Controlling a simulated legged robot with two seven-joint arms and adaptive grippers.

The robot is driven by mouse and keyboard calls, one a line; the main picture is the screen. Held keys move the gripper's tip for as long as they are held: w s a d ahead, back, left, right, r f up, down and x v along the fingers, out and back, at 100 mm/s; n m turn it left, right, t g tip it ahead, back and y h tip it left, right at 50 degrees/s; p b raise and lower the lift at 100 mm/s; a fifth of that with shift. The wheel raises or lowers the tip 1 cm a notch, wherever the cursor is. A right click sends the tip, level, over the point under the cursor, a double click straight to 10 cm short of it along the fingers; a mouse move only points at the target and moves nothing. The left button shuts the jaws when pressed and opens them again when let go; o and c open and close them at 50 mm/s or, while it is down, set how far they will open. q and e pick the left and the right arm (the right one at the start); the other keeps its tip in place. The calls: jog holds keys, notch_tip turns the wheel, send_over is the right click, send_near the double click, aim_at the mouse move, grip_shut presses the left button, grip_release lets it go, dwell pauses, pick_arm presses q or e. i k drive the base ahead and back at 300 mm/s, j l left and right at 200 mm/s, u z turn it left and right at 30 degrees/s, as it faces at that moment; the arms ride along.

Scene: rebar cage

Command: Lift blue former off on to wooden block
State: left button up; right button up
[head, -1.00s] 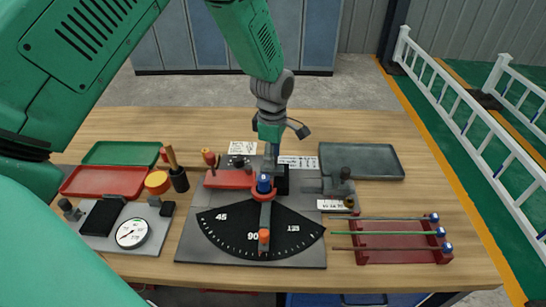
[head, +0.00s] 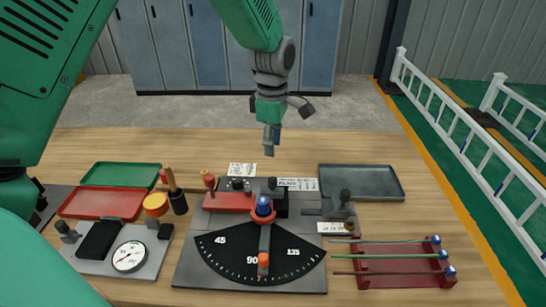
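The blue former (head: 263,206) stands upright in the red ring at the top of the black angle dial (head: 258,250). My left gripper (head: 272,143) hangs pointing down above and behind the former, clear of it. Its narrow fingertips overlap in this view, so I cannot tell their gap or whether anything is between them. My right gripper is out of view. I cannot make out a wooden block apart from the wooden table top.
Red and green trays (head: 121,174) and a gauge (head: 129,256) lie at left. A grey tray (head: 361,182) lies at back right. A red rack (head: 403,266) with rods is at front right.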

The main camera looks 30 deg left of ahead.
aim_at(263, 205)
jog(key=k, duration=1)
